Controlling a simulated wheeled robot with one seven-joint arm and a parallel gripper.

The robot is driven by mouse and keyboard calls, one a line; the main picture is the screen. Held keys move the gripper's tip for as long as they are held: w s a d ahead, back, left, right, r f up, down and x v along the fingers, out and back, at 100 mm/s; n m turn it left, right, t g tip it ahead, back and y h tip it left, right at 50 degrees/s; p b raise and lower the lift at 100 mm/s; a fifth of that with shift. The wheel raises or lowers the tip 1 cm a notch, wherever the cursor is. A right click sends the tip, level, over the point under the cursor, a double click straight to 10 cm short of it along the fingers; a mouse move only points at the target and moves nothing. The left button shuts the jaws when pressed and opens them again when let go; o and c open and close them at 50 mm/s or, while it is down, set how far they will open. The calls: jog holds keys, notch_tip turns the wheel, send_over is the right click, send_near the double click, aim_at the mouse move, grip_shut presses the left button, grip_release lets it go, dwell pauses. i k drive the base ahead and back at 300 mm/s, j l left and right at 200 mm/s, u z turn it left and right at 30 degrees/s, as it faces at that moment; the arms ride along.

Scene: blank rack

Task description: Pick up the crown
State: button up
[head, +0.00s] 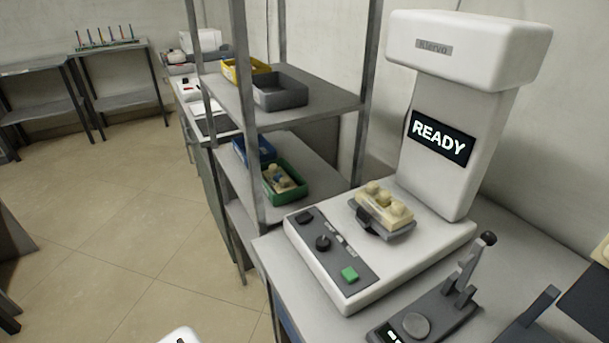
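I cannot make out a separate crown with certainty. A cream dental model (384,205) with several rounded knobs sits on a grey holder (385,232) on the white machine's base. Small cream and blue pieces (279,178) lie in a green tray (290,198) on the rack's middle shelf; they are too small to tell apart.
The white machine (450,110) shows READY and has a green button (349,274). A grey lever device (440,305) stands in front. The metal rack (325,104) holds yellow, grey and blue trays. Open tiled floor (130,220) lies left.

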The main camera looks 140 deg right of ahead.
aim_at(384, 195)
jog(key=u, duration=0.5)
jog(key=i+u, duration=0.1)
jog(key=u, duration=0.85)
jog(key=i+u, duration=0.1)
jog(key=u, duration=0.85)
jog(key=l+u, duration=0.15)
jog(key=u, duration=0.35)
jog(key=i+l+u, duration=0.1)
jog(key=u, duration=0.4)
jog(key=k+j+u, duration=0.2)
jog(key=u, duration=0.2)
jog(key=k+j+u, duration=0.15)
jog(key=j+u, duration=0.15)
jog(key=u, duration=0.15)
jog(key=k+j+u, duration=0.1)
jog(key=j+u, duration=0.5)
jog(key=u, duration=0.25)
jog(key=j+u, duration=0.4)
jog(key=l+u, duration=0.6)
jog(key=l, duration=0.15)
jog(key=k+l, duration=0.35)
jog(key=l, duration=0.1)
